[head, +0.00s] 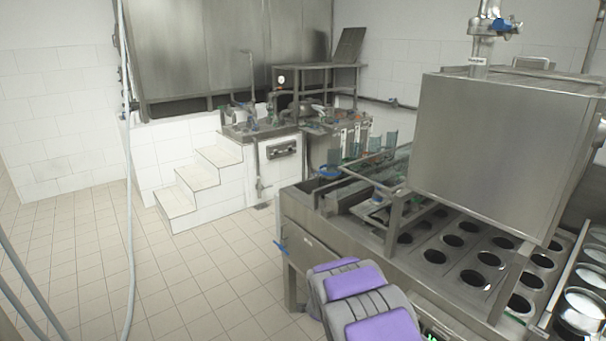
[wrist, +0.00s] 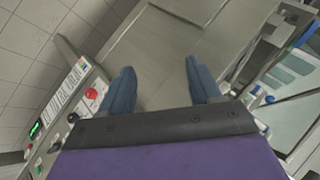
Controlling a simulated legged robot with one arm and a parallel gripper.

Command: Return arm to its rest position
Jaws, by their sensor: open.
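My gripper (wrist: 160,88) shows in the wrist view with its two blue-grey fingers spread apart and nothing between them. A flat grey metal surface of the machine lies beyond the fingers. In the head view, purple and grey links of my arm show at the lower middle, in front of the cup filler machine (head: 333,236). My gripper itself cannot be made out in the head view.
A control panel (wrist: 62,112) with a red button (wrist: 91,93) is left of my fingers in the wrist view. A steel tank (head: 490,150) stands above rows of round cup holes. White tiled steps (head: 205,180) are behind. Open tiled floor (head: 80,250) lies at the left, crossed by a hanging hose (head: 130,220).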

